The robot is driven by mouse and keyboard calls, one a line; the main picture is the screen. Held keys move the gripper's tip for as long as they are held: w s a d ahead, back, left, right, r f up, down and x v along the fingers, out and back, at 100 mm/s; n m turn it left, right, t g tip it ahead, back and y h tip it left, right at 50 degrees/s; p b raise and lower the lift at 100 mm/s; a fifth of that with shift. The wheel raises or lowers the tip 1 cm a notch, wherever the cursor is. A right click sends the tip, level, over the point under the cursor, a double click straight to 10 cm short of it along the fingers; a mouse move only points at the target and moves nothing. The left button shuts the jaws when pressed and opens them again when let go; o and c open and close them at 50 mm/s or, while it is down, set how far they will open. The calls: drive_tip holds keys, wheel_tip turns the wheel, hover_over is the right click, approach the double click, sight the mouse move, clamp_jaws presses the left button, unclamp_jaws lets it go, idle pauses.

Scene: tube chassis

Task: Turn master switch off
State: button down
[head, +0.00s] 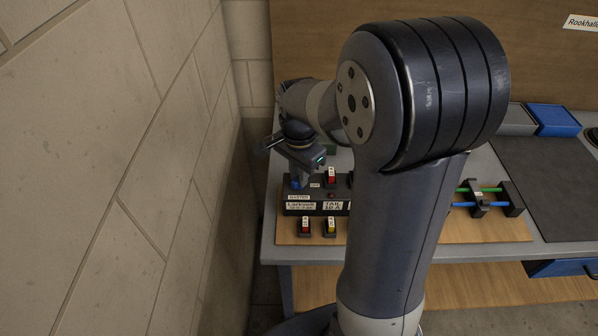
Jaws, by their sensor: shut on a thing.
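A dark switch panel (290,209) stands on a wooden board at the left end of the bench. A small blue part, which I take for the master switch (295,184), sits at the panel's left end above a small white label that looks like "MASTER". My gripper (299,178) reaches down over it from behind and is shut on it. The fingertips are small here and partly hide the switch, so its exact position cannot be told.
Red-topped switches (331,175) stand close right of my gripper; a red block (305,226) and a yellow block (330,228) sit in front. A block wall (130,150) is close on the left. Rods (490,190), a dark mat (545,180) and a blue bin (553,119) lie right.

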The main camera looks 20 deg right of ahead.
drive_tip(key=m, duration=0.4)
drive_tip(key=shift+m, duration=0.3)
drive_tip(key=m, duration=0.4)
drive_tip(key=shift+m, duration=0.3)
drive_tip(key=c, duration=1.4)
unclamp_jaws()
wheel_tip(320, 180, up, 11)
drive_tip(key=shift+f, duration=0.2)
